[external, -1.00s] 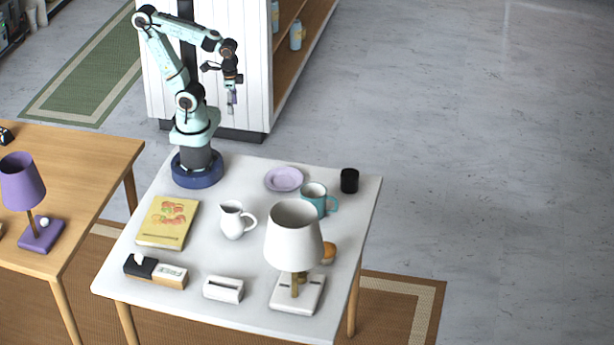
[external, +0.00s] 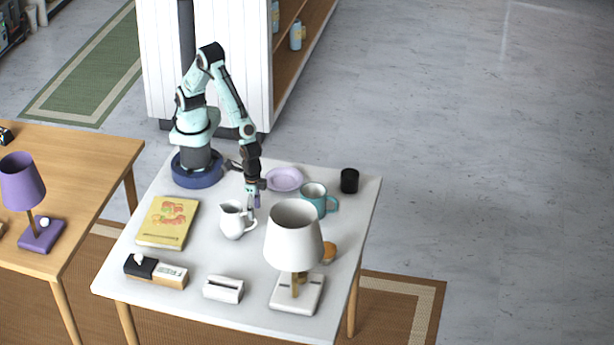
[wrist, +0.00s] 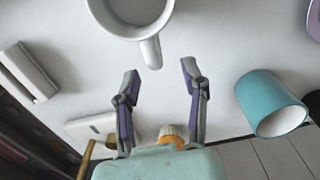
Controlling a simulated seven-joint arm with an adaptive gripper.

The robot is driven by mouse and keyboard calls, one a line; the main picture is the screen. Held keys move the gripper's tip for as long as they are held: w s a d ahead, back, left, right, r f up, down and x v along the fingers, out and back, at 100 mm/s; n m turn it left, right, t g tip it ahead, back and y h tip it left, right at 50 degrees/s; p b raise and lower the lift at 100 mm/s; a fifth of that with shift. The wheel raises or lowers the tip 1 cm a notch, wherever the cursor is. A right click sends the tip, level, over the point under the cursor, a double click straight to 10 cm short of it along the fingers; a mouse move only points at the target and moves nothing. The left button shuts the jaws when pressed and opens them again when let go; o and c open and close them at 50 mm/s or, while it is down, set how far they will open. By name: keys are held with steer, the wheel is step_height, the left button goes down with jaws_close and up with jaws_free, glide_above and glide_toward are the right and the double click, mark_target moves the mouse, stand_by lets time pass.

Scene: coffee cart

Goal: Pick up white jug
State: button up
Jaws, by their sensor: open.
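The white jug (external: 232,221) stands upright on the white table, with its handle toward the right in the external view. In the wrist view the jug (wrist: 112,24) is at the top, partly cut off, and its handle (wrist: 151,52) points down toward my fingers. My gripper (wrist: 158,76) is open and empty, with its two fingertips apart just short of the handle. In the external view my gripper (external: 252,212) is low over the table, right beside the jug's handle. Contact with the handle cannot be made out.
A teal mug (external: 325,204) and a white lamp (external: 294,236) stand right of the jug. A lilac plate (external: 284,179) and a black cup (external: 349,181) lie farther back. A yellow book (external: 167,222) is on the left.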

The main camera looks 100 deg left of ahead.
mark_target(253, 227)
steer(key=shift+s+d+f, duration=0.25)
steer(key=shift+s+f, duration=0.05)
step_height(253, 227, down, 6)
steer(key=shift+f, duration=0.1)
steer(key=shift+c, duration=0.2)
jaws_close()
